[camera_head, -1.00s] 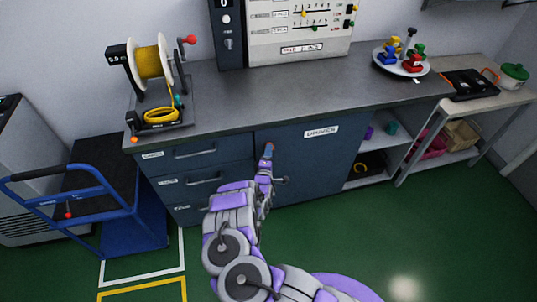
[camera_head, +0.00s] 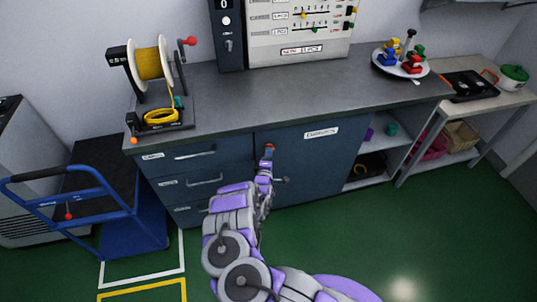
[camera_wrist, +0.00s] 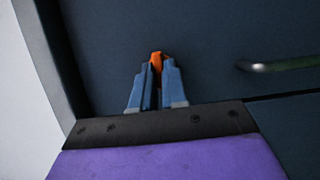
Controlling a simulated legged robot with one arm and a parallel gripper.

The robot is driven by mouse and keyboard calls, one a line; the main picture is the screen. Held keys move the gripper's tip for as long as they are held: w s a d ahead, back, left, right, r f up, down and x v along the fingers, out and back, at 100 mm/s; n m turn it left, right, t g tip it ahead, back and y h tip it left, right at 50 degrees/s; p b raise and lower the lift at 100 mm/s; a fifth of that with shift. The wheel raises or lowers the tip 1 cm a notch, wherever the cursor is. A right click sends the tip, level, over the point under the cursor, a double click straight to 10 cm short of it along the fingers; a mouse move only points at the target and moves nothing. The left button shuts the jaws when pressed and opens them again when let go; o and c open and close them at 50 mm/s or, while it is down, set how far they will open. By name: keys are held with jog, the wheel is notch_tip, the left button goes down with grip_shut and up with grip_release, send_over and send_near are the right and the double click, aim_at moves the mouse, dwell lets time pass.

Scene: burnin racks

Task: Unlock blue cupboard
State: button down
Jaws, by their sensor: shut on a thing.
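The blue cupboard (camera_head: 325,165) is the dark blue door under the counter, with a white label (camera_head: 321,133) near its top. It looks closed. My gripper (camera_head: 268,152) is at the upper left part of this door. In the wrist view my gripper (camera_wrist: 156,78) is shut on a small orange piece (camera_wrist: 156,60) that shows between its fingertips. The door's metal handle (camera_wrist: 280,64) is to the right of the fingers in the wrist view. What the orange piece is, and whether it touches the door, I cannot tell.
Drawers (camera_head: 200,170) are left of the door. Open shelves (camera_head: 388,155) are to its right. A blue trolley (camera_head: 85,200) stands at the left. The countertop (camera_head: 285,100) carries a yellow spool (camera_head: 152,62) and a plate of coloured blocks (camera_head: 402,65). The green floor at right is clear.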

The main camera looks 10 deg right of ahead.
jog(key=shift+m+p, duration=0.3)
jog(key=shift+p, duration=0.1)
jog(key=shift+s+d+r+m+g+y+p, duration=0.15)
jog(key=shift+m+g+y+p, duration=0.4)
jog(key=shift+m+y+p, duration=1.15)
jog(key=shift+w+d+f+m+g+y+p, duration=0.15)
jog(key=shift+m+g+y+p, duration=0.65)
jog(key=shift+m, duration=1.75)
jog(key=shift+s+d+r+m+g+y+p, duration=0.2)
jog(key=shift+m+y+p, duration=1.05)
jog(key=shift+m, duration=0.9)
jog(key=shift+h, duration=0.25)
jog(key=c, duration=1.4)
grip_release()
jog(key=shift+w+f, duration=0.1)
jog(key=shift+w, duration=0.05)
jog(key=shift+o, duration=1.2)
jog(key=shift+r, duration=0.2)
